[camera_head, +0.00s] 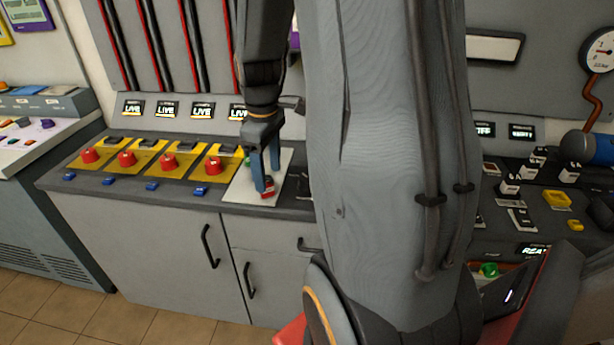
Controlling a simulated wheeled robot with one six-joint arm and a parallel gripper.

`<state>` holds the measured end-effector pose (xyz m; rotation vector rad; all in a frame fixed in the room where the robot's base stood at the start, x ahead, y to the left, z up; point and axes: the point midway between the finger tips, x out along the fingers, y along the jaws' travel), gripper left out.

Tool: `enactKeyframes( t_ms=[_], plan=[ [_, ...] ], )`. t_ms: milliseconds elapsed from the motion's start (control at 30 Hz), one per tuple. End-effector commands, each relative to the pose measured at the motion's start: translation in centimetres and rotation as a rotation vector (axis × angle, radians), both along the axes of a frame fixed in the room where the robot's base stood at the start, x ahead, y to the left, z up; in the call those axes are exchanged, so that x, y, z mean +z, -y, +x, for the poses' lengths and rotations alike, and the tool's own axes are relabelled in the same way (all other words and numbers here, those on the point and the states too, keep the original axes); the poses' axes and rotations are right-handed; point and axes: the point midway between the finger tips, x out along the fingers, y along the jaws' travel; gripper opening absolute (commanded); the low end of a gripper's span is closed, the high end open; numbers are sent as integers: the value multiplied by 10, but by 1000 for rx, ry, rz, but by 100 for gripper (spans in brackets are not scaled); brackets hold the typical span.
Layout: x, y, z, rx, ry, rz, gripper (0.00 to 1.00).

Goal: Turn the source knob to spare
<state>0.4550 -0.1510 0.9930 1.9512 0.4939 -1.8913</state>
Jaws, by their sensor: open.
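My gripper (267,178) is blue-grey and points down over a white plate (245,192) on the console top. Its two fingers are apart. A small red part (267,188) shows at the fingertips; I cannot tell whether the fingers touch it. A bit of green (247,161) shows behind the gripper on the same plate. No readable label marks the source knob or its spare position, so I cannot tell for sure which part it is. My arm covers the console to the right of the plate.
Several red knobs, one of them here (213,165), stand on yellow plates to the left under "LIVE" displays (203,110). Blue tabs (152,186) line the console's front edge. Switches (510,184) and a yellow block (557,198) are at right. Cabinet handles (210,246) stick out below.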

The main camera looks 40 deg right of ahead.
Motion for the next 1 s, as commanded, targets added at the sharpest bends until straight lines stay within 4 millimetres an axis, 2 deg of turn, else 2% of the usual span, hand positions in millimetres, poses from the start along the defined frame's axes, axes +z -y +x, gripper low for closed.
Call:
enactKeyframes(
  t_ms=[33, 200, 300, 400, 567, 1000],
  plan=[
    [-3, 25, 5, 46, -10, 1, 58],
    [-7, 88, 12, 228, -39, 12, 58],
    [-9, 114, 12, 303, -48, 18, 58],
    [-9, 130, 12, 352, -53, 23, 58],
    [-16, 137, 10, 383, -57, 27, 58],
    [-76, 135, 9, 384, -57, 27, 58]
  ],
)
